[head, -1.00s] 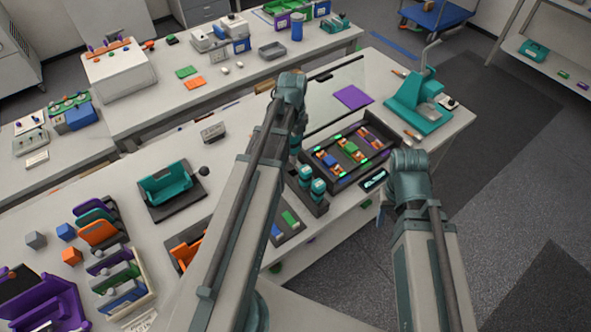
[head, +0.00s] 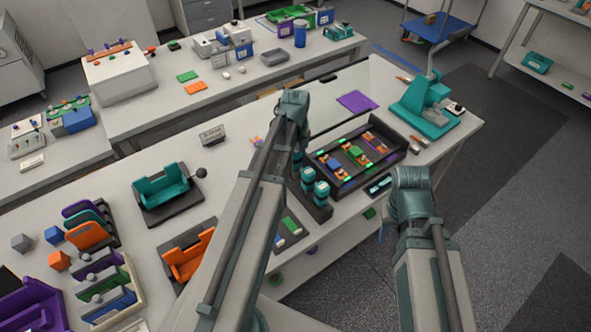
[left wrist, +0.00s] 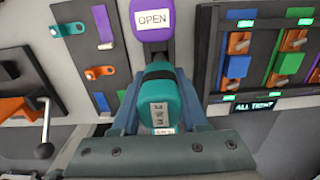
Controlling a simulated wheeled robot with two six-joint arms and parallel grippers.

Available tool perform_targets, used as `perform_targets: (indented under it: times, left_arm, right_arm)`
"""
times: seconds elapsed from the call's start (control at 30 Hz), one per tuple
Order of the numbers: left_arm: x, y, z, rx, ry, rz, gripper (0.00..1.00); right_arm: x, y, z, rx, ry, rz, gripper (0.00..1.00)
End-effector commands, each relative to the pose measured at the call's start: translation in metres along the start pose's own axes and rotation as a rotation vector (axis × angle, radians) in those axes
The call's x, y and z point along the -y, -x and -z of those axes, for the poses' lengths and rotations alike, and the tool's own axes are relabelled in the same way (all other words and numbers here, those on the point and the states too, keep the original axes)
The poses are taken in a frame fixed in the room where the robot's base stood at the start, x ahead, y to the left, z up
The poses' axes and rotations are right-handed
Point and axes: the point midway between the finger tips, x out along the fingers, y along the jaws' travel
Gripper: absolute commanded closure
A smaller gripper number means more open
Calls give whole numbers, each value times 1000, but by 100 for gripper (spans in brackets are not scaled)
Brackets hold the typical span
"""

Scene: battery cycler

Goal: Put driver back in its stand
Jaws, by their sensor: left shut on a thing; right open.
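The driver (left wrist: 160,98), teal with a dark band and a small label, is between the fingers of my left gripper (left wrist: 160,112) in the left wrist view. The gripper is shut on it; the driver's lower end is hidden.
A purple piece labelled OPEN (left wrist: 152,20) is just beyond the driver. A dark tray (head: 398,151) with coloured parts lies to the right, with a lit display (head: 380,186) in front. A teal press (head: 425,110) stands at the right end.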

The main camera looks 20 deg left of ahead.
Motion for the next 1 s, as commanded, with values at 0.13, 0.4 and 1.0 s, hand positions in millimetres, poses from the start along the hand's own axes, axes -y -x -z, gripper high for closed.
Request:
perform_targets:
  times: [0.13,0.4,1.0]
  left_arm:
    - [0,-22,0,0,0,0,100]
    - [0,-34,0,0,0,0,100]
    - [0,-37,0,0,0,0,26]
  right_arm:
    - [2,-22,1,0,-1,0,50]
    - [3,-34,2,0,-2,0,50]
    - [4,-36,2,0,-2,0,50]
